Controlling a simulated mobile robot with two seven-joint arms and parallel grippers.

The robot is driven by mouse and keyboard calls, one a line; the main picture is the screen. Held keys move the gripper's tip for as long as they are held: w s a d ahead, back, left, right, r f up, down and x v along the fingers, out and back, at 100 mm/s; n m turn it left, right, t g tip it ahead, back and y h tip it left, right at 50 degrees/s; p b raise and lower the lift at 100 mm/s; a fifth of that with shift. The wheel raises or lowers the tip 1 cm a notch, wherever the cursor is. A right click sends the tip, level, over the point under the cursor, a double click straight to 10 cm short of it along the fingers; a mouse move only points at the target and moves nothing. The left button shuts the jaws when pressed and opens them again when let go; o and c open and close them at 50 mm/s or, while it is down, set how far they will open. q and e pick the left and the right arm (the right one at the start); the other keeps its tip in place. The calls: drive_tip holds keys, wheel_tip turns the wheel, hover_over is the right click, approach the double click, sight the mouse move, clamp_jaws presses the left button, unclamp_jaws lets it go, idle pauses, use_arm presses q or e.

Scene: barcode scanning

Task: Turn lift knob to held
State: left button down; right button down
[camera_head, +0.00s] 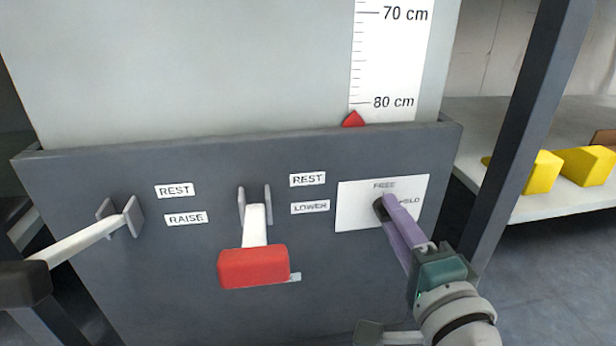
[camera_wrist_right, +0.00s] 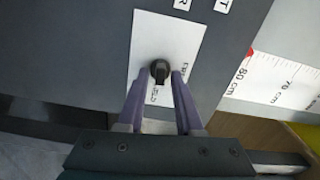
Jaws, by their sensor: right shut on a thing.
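The lift knob (camera_wrist_right: 160,69) is small and black, on a white plate (camera_head: 354,206) on the dark panel. In the head view the plate reads FREE above the knob and HELD to its right, partly covered by my gripper. My right gripper (camera_head: 385,205) has its purple fingers at the knob. In the right wrist view the fingers (camera_wrist_right: 160,84) stand on either side of the knob and are shut on it. Which mark the knob points to is not clear. My left gripper is not in view.
Left of the plate are a lever with a red handle (camera_head: 253,267), by REST and LOWER labels, and a white lever (camera_head: 85,240) by REST and RAISE. A red pointer (camera_head: 353,120) sits just below 80 cm on the scale. Yellow blocks (camera_head: 585,166) lie on a shelf at right.

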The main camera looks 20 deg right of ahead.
drive_tip(key=shift+m, duration=0.6)
drive_tip(key=c, duration=0.9)
unclamp_jaws()
drive_tip(key=p+v, duration=0.3)
drive_tip(key=v, duration=0.7)
